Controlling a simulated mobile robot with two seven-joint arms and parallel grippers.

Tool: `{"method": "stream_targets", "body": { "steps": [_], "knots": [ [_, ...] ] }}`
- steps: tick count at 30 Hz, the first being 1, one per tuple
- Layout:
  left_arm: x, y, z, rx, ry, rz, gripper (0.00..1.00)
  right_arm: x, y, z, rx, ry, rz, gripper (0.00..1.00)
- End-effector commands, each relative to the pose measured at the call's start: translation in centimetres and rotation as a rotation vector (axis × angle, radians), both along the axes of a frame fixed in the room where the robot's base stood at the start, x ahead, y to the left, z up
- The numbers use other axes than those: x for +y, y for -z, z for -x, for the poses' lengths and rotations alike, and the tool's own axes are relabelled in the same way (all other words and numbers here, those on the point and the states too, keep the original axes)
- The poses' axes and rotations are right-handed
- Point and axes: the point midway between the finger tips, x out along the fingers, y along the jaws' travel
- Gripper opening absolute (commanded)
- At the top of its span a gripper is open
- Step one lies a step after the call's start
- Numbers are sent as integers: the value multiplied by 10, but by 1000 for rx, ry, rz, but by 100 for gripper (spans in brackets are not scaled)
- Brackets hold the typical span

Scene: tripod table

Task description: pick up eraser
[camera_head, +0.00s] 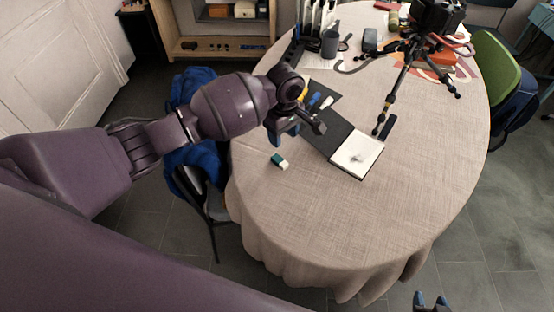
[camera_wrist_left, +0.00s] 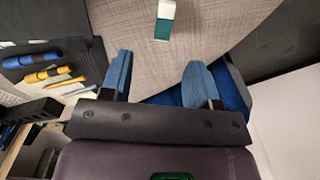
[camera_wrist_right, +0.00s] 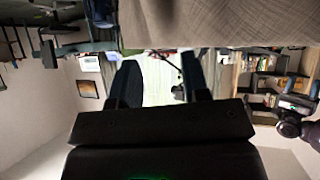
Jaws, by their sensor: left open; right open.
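The eraser (camera_head: 279,161), a small block half dark green and half white, lies on the beige tablecloth near the table's left edge. In the left wrist view the eraser (camera_wrist_left: 164,20) shows at the top, beyond the fingertips. My left gripper (camera_head: 296,132) is above the table, just up and right of the eraser, apart from it. It also shows in the left wrist view (camera_wrist_left: 161,75), open and empty. My right gripper (camera_head: 432,302) shows at the bottom edge of the head view. In the right wrist view (camera_wrist_right: 160,78) it is open and empty.
An open notebook (camera_head: 357,153) and a dark mat with pens lie right of the eraser. A blue-draped chair (camera_head: 203,165) is left of the round table (camera_head: 320,235). The front tabletop is clear.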

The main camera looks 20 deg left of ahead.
Motion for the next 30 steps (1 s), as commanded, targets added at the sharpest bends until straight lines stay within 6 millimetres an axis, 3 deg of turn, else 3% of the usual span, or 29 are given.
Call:
{"method": "stream_targets", "body": {
  "steps": [12,20,30],
  "knots": [
    [1,49,0,-1,-24,-1,55,-3,15,7,19,-5,9,43],
    [3,64,1,-2,-24,0,55,0,16,7,21,0,1,43],
    [8,106,5,-2,-23,0,55,3,26,3,24,-3,-2,43]
  ]
}}
